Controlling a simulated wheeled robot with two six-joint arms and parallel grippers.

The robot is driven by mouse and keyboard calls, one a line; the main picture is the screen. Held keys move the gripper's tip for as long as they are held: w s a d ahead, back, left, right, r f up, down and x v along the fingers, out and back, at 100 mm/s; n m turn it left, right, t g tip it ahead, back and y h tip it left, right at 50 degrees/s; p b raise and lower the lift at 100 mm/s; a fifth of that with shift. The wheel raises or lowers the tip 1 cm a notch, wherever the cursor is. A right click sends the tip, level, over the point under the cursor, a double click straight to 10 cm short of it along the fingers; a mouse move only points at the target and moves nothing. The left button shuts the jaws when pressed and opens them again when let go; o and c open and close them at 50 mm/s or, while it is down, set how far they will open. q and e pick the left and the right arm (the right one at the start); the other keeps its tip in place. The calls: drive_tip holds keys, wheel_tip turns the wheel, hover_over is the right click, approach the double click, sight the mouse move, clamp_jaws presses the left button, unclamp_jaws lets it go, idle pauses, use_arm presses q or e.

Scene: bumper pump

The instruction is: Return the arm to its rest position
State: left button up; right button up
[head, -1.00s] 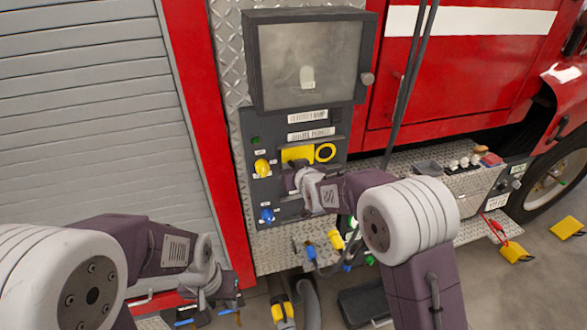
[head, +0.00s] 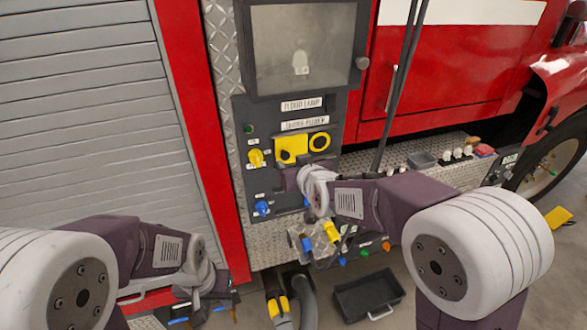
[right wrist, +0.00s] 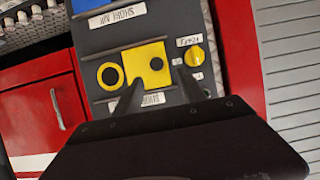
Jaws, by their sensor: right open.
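My right arm reaches in front of the dark control panel (head: 245,222) in the head view, its wrist covering part of the panel below the yellow block. In the right wrist view my right gripper (right wrist: 160,75) is open and empty. Its fingers point at the panel around the yellow block (right wrist: 147,65); contact cannot be told. My left gripper (head: 203,306) hangs low at the left, near the truck's lower edge. Its fingers are too small and dark to judge.
A yellow ring (head: 319,142), yellow knob (head: 256,158) and blue knob (head: 262,208) are on the panel. A glass-fronted box (head: 303,45) sits above. Black cables (head: 404,75) hang right of it. A black tray (head: 368,295) lies on the floor. Open floor shows at lower right.

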drive_tip(key=shift+s+d, duration=0.1)
drive_tip(key=shift+s, duration=0.05)
drive_tip(key=s+d+f+m+g+h+b, duration=0.3)
drive_tip(key=d+f, duration=0.4)
drive_tip(key=d, duration=0.6)
drive_tip(key=s+d+f+g, duration=0.1)
drive_tip(key=s+f+g, duration=0.2)
drive_tip(key=s, duration=0.4)
drive_tip(key=s+d+f+g+p, duration=0.1)
drive_tip(key=s+d+f+g, duration=0.1)
drive_tip(key=s+f, duration=0.4)
drive_tip(key=s+d+f+g+h, duration=0.1)
drive_tip(key=s+f+g, duration=0.2)
drive_tip(key=s, duration=0.7)
wheel_tip(320, 180, down, 2)
drive_tip(key=shift+s+d+f+m+g, duration=0.2)
drive_tip(key=shift+m+g, duration=0.1)
drive_tip(key=shift+m, duration=0.1)
